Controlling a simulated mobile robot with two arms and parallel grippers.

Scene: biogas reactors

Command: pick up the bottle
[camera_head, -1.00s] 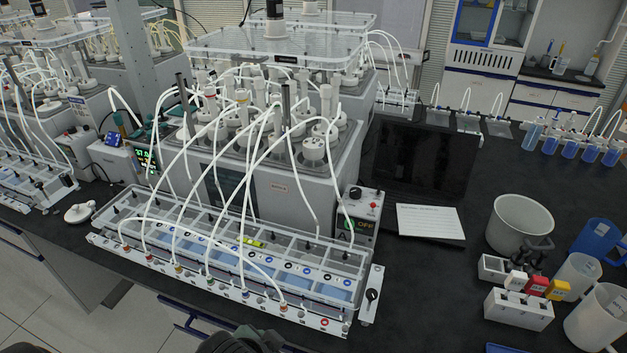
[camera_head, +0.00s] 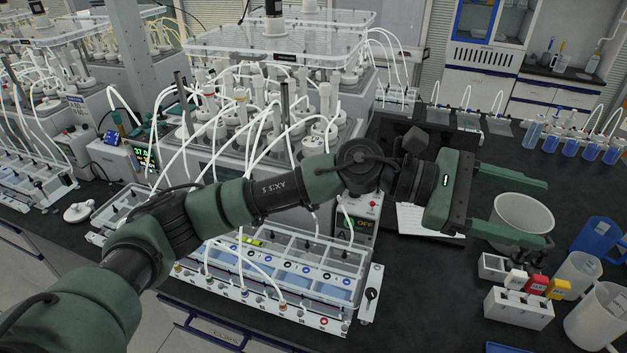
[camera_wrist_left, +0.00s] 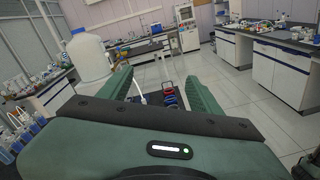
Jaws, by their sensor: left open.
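My right gripper is not in view.
Blue-liquid bottles (camera_head: 570,147) line the back. The tubed reactor (camera_head: 265,195) lies behind my arm.

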